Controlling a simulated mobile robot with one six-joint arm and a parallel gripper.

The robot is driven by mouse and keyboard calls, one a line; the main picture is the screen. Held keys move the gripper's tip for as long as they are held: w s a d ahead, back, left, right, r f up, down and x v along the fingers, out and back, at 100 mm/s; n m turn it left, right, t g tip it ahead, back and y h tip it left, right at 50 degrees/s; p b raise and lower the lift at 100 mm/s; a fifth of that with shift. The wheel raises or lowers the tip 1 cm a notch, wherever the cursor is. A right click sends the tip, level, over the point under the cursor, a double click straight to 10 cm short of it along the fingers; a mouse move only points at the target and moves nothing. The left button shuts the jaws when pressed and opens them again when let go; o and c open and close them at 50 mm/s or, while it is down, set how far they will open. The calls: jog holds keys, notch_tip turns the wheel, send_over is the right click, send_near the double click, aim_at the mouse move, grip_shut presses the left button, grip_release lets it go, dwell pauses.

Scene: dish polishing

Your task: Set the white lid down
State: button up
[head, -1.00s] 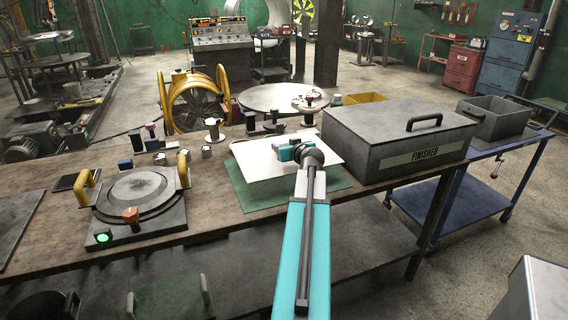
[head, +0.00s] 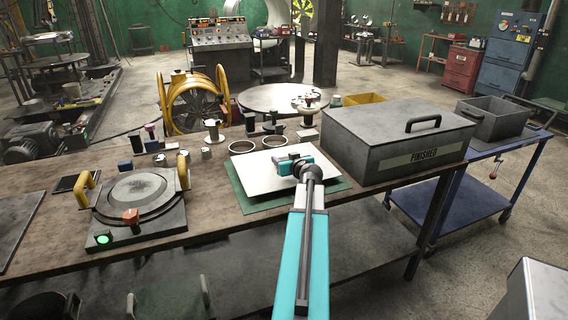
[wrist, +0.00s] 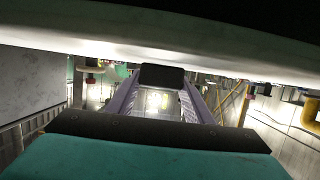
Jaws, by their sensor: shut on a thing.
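The white lid (head: 258,178) is a flat pale plate over the green mat (head: 262,203) on the workbench, left of the finished box. It looks level and low over the mat; I cannot tell whether it touches. My gripper (head: 291,163) is shut on the lid near its right part, with the arm coming from the front. In the wrist view the lid (wrist: 150,45) spans the upper picture as a pale band, and my gripper (wrist: 162,76) meets its edge. Much of the mat is hidden under the lid.
The grey box marked FINISHED (head: 392,145) stands close to the right. Two metal rings (head: 258,145) lie just behind the lid. A round press with yellow handles (head: 137,195) is at the left. Bare bench (head: 205,190) lies between press and mat.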

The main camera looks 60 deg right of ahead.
aim_at(295, 180)
jog(key=shift+f, duration=0.95)
jog(key=shift+f, duration=0.1)
jog(key=o, duration=1.5)
jog(key=shift+o, duration=0.2)
jog(key=b+v, duration=0.2)
jog(key=v, duration=0.8)
jog(key=shift+b, duration=0.3)
jog(key=shift+b+v, duration=0.3)
jog(key=shift+v, duration=0.6)
jog(key=shift+d, duration=0.15)
